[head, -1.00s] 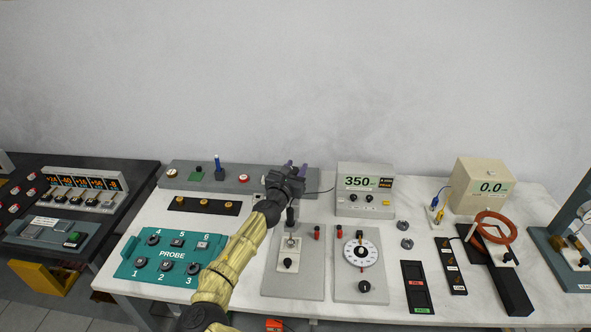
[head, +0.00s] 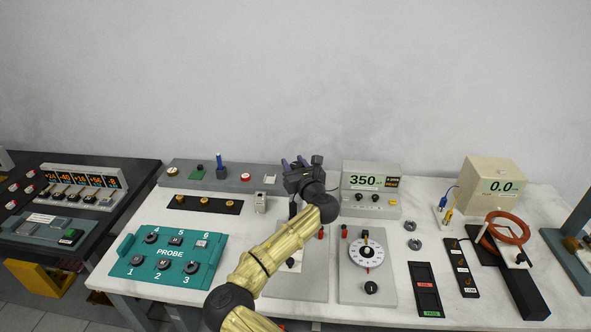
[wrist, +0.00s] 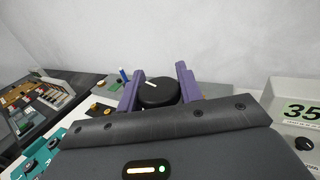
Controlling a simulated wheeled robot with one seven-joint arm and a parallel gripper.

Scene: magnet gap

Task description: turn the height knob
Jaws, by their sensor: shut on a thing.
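A round black knob (wrist: 158,94) with a white mark on its top sits between the two purple fingers of my gripper (wrist: 160,85) in the wrist view. The gripper is shut on the knob's sides. In the head view my gripper (head: 296,168) is at the right end of the long grey console (head: 232,182) at the back of the bench. There the gripper and wrist hide the knob. No label on the knob can be read.
A meter reading 350 (head: 371,181) stands just right of my gripper. A teal probe panel (head: 165,262) lies front left. A plate with a white dial (head: 366,252) lies front right. My forearm crosses above another grey plate (head: 300,286).

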